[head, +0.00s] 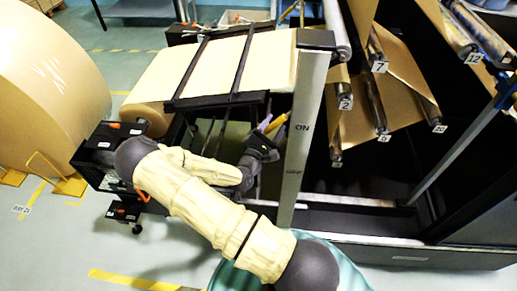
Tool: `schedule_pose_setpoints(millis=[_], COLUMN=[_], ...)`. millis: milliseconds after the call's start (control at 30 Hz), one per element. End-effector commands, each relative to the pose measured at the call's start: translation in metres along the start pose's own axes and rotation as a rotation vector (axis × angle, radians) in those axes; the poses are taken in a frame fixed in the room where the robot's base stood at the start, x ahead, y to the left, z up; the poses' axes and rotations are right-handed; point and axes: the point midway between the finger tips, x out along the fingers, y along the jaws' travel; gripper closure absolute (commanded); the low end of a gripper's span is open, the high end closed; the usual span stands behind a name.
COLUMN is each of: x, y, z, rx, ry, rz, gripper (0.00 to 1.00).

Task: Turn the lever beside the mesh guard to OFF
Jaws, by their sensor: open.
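A yellow lever handle (276,123) slants up to the right beside the grey post (306,105). The post reads ON level with the handle, with a second, blurred label (293,172) lower down. My gripper (268,134) is open at the handle's lower left end, with a purple-tipped finger close to it. I cannot tell whether the fingers touch the handle or lie around it. The lever's pivot is hidden behind my gripper. A black frame (236,69) lies over the pale paper to the left; I cannot make out its mesh.
A large kraft roll (50,80) stands at the far left, by a yellow bracket (68,184). A diagonal grey bar (460,145) crosses there.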

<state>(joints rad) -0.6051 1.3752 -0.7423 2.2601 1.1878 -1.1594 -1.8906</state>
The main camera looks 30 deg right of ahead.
Motion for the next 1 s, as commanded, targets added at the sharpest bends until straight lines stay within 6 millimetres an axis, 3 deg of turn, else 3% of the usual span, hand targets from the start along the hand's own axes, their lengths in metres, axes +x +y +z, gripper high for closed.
schedule_pose_setpoints(millis=[700,833,1000], x=[-0.139,-0.156,-0.164], y=[-0.001,-0.001,0.0], z=[-0.003,-0.002,-0.001], rx=[0.002,0.001,-0.001], ry=[0.005,0.003,0.002], rz=[0.003,0.002,0.0], gripper=[0.57,0.57,0.57])
